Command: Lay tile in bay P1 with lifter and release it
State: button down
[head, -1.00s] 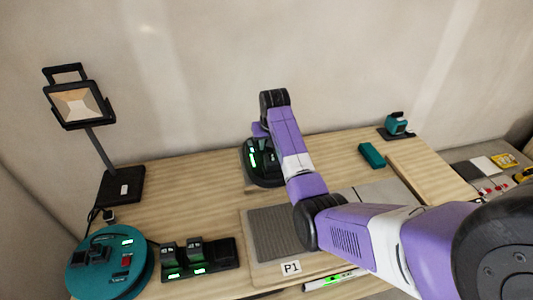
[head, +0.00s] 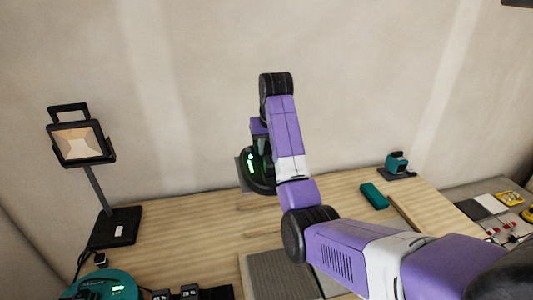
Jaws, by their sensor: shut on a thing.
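My gripper (head: 260,145) is mostly hidden behind my own purple arm. It is shut on the black lifter (head: 260,180), which has a green lit display. A grey flat edge (head: 241,174) shows at the lifter's left side, likely the tile; most of it is hidden. The lifter is seen against the wall, near the bench's back edge, beyond bay P1. Bay P1 (head: 275,278) is a ribbed grey bed at the bottom centre, with no tile visible on its shown part. Its front and label are out of the picture.
A lamp on a black base (head: 118,227) stands at left. A teal round device (head: 105,287) and black units (head: 190,292) are cut off at the bottom. A teal block (head: 374,196) and a small teal tool (head: 397,163) lie at back right. The wooden bench between is clear.

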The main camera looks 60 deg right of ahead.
jog(key=shift+r+p, duration=3.1)
jog(key=shift+r, duration=0.5)
